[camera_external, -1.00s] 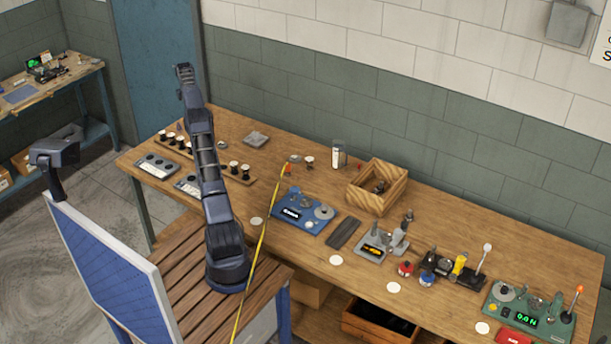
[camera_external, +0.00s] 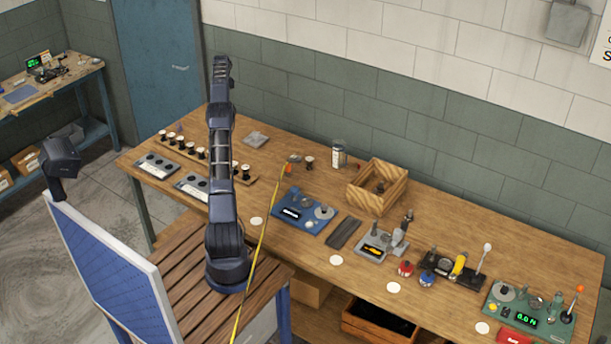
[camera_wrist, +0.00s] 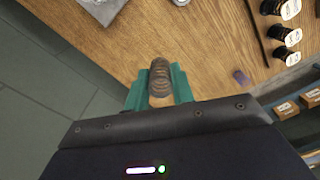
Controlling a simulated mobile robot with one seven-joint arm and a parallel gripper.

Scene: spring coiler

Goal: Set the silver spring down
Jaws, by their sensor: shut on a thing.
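In the wrist view, the silver spring (camera_wrist: 159,78) is a short coiled piece held upright in the picture between the two teal fingers of my gripper (camera_wrist: 160,92). The fingers are shut on it, one on each side. Its coils look greyish brown, and its far end points over the wooden bench. The gap between the spring and the bench top cannot be judged. In the external view, my arm stands up over the left part of the bench (camera_external: 290,225). The spring and fingertips cannot be made out there.
A spool rack (camera_external: 205,154) stands left on the bench. A blue device (camera_external: 303,212), a wooden box (camera_external: 377,187) and a clear jar (camera_external: 338,155) are to the right. A grey plate (camera_wrist: 102,8) and a small purple thing (camera_wrist: 240,77) show in the wrist view, with bare wood between.

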